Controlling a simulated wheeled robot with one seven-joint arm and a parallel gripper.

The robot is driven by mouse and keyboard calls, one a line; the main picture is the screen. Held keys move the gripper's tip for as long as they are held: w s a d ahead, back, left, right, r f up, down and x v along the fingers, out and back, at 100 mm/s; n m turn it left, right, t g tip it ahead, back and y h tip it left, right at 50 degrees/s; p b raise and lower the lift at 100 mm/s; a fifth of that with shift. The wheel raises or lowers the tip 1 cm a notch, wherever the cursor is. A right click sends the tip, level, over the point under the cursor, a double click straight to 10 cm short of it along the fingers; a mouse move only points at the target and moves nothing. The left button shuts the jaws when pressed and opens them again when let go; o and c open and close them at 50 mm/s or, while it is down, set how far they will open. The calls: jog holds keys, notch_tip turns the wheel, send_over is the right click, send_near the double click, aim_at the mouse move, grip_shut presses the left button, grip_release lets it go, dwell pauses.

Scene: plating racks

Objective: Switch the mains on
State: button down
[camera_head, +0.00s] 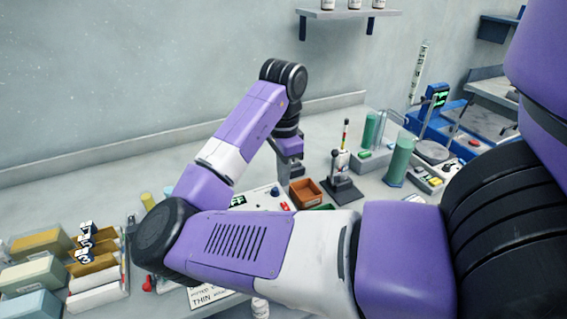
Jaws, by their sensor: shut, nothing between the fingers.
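My gripper (284,183) points down over the bench in the middle of the view. Its fingers are shut, with nothing seen between them. Just below and left of it is a light panel (258,200) with a dark knob, small red parts (284,206) and a label that seems to read OFF. My forearm hides the front and left of this panel. I cannot tell which part is the mains switch or how it is set. I cannot tell whether the fingertips touch the panel.
An open brown box (306,193) stands close right of my gripper. Green cylinders (399,162) and a blue device (433,125) stand farther right. Boxes (38,243) fill the left front. The back left bench is clear.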

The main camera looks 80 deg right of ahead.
aim_at(284, 203)
notch_tip(284, 203, down, 7)
jog(key=shift+f, duration=0.1)
dwell(0.5)
